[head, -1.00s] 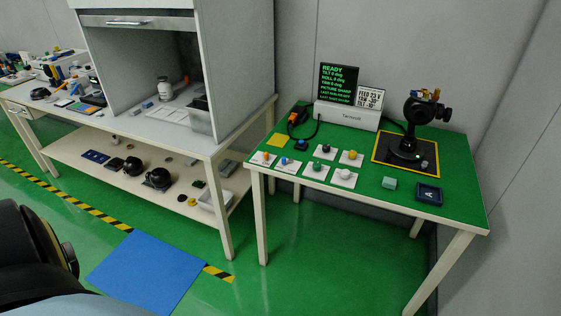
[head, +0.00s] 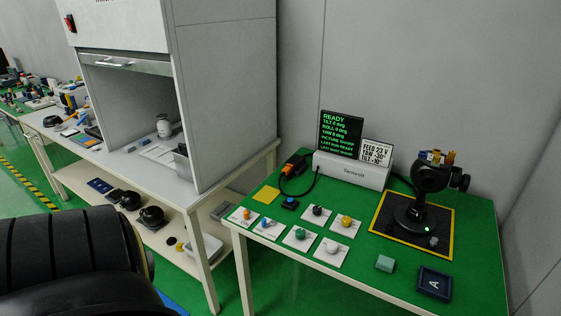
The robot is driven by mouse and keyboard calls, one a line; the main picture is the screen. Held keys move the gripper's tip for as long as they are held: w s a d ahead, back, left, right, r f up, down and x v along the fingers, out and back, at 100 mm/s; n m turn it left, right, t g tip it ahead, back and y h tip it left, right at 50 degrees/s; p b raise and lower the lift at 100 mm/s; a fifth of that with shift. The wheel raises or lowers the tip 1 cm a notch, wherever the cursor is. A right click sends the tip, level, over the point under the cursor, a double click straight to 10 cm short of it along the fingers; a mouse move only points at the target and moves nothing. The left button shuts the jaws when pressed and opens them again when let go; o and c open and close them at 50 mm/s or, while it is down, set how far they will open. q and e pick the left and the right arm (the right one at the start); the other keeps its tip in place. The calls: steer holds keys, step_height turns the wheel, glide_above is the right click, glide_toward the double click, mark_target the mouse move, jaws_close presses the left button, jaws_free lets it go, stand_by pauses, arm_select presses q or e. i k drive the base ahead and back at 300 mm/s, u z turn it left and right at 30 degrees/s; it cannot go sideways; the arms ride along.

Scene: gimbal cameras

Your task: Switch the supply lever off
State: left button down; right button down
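A white supply box (head: 350,171) stands at the back of the green table, with a black screen (head: 340,134) reading READY in green above it. Several white plates with small coloured controls lie at the table's front left, including an orange one (head: 243,214), a blue one (head: 267,225) and a black one (head: 317,211). An orange and black device (head: 293,165) with a dark cable sits left of the box. I cannot tell which part is the supply lever or its position. Neither gripper shows; a dark rounded part of my own body fills the lower left.
A black gimbal camera (head: 422,200) stands on a yellow-edged dark mat at the table's right. A teal block (head: 385,263) and a dark tray marked A (head: 433,284) lie near the front. A grey cabinet bench (head: 225,110) stands left, with a gap between it and the table.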

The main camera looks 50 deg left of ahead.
mark_target(247, 213)
steer(key=u, duration=0.8)
steer(key=i, duration=1.05)
steer(key=u, duration=1.15)
